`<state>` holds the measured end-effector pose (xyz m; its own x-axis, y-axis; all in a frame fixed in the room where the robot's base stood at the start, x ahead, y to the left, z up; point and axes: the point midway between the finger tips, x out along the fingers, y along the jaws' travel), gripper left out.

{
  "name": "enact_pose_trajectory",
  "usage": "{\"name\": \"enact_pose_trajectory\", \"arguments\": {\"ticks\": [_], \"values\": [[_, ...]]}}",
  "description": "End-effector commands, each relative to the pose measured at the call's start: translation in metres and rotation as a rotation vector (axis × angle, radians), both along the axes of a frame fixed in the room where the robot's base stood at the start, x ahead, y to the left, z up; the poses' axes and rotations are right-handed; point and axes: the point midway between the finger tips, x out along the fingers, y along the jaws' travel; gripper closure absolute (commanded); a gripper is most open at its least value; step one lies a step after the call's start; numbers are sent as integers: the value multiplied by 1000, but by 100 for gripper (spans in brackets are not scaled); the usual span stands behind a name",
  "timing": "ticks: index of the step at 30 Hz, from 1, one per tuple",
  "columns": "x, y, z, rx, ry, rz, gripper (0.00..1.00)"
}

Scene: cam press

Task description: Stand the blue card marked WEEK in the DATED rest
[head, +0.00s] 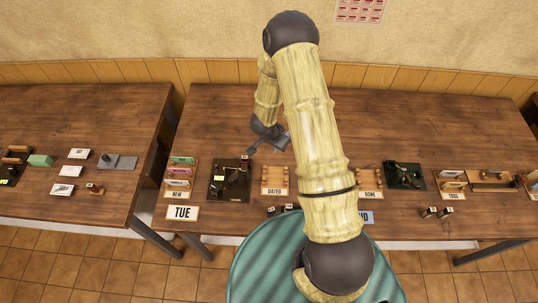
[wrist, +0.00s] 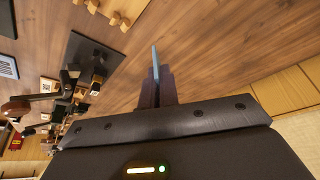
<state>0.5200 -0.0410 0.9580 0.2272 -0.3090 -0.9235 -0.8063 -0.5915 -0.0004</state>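My gripper (head: 268,146) hangs above the table, behind the DATED rest. In the wrist view its fingers (wrist: 155,85) are shut on a thin blue card (wrist: 155,56), seen nearly edge-on. No marking on the card can be read, and the card cannot be made out in the head view. The DATED rest (head: 275,191) is a small wooden holder with pegs, on the table in front of my gripper. I see no card standing in it. A pegged wooden holder (wrist: 104,12) shows at the top of the wrist view; I cannot tell which rest it is.
The NEW rest (head: 178,194) holds several cards, left of a dark press (head: 230,180). The DONE rest (head: 370,194), another dark device (head: 405,176) and a further card rest (head: 453,195) stand to the right. A TUE sign (head: 182,213) lies in front. The table behind these is clear.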

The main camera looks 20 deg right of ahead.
Motion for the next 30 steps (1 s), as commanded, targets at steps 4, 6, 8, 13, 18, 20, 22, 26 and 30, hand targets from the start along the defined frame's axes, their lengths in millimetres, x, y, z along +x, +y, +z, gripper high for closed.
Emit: {"name": "enact_pose_trajectory", "arguments": {"ticks": [4,6,8,13,18,20,22,26,30], "values": [[-3,1,-4,0,-2,-204,100],[-6,3,-6,1,-1,-310,100],[-9,6,-8,0,1,-405,100],[-19,20,-13,0,-1,-680,100],[-27,35,-17,-2,-1,-880,100],[-28,39,-17,-2,-1,-919,100],[-29,41,-17,-1,-1,-943,100],[-30,40,-17,-1,-1,-952,100],[-29,40,-17,-1,0,-951,100]]}}
